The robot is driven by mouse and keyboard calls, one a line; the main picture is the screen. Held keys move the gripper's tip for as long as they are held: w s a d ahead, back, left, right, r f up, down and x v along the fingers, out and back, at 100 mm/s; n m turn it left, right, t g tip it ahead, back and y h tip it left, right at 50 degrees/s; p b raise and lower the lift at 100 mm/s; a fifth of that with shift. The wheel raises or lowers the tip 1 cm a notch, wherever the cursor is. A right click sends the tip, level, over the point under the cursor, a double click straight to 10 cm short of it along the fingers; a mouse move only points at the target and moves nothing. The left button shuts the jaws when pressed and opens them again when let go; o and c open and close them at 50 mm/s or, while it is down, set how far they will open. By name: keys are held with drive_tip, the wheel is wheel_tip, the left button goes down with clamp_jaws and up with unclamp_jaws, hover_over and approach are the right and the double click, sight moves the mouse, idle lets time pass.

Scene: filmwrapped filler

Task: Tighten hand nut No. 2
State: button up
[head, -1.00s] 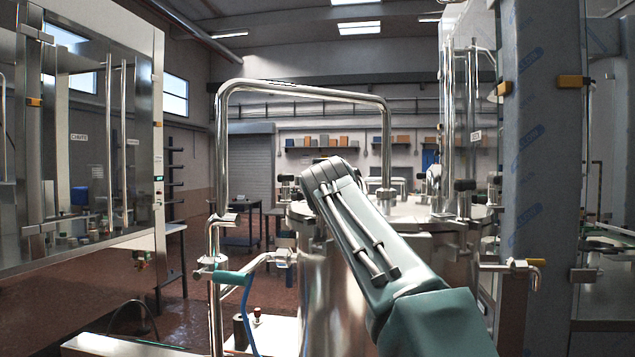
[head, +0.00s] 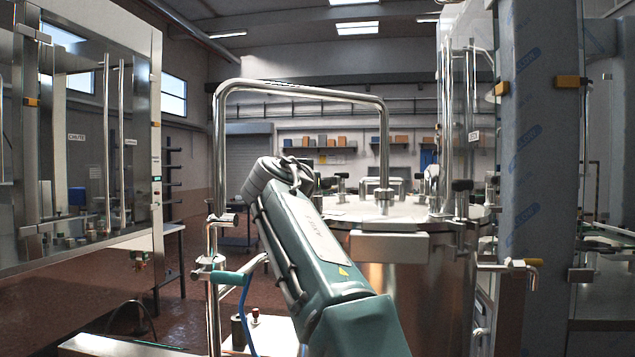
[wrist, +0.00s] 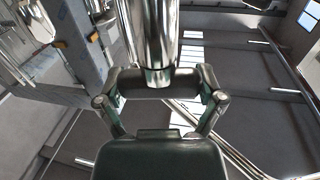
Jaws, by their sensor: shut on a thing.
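A hand nut (wrist: 160,83) with a black crossbar on a bright steel stem shows in the wrist view. My gripper (wrist: 160,95) is shut on this black bar, with a finger at each end. In the head view my arm's wrist hides the gripper and the held nut. Other hand nuts with black knobs stand around the rim of the round steel tank lid (head: 350,207), such as one at the right (head: 462,187) and one farther right (head: 493,185). No number is readable on any nut, so I cannot tell which is No. 2.
A bent steel pipe (head: 218,130) rises left of my arm and arches over the lid. A pipe with a teal-handled valve (head: 228,277) stands at lower left. A film-wrapped column (head: 530,150) is at the right, a glazed cabinet (head: 90,150) at the left.

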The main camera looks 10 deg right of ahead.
drive_tip(key=shift+m+g+h, duration=0.5)
drive_tip(key=shift+m+h, duration=0.1)
drive_tip(key=shift+h, duration=0.2)
drive_tip(key=o, duration=0.8)
drive_tip(key=shift+o, duration=0.2)
drive_tip(key=shift+a, duration=0.1)
drive_tip(key=v, duration=1.2)
drive_tip(key=shift+a, duration=0.15)
drive_tip(key=shift+f, duration=0.1)
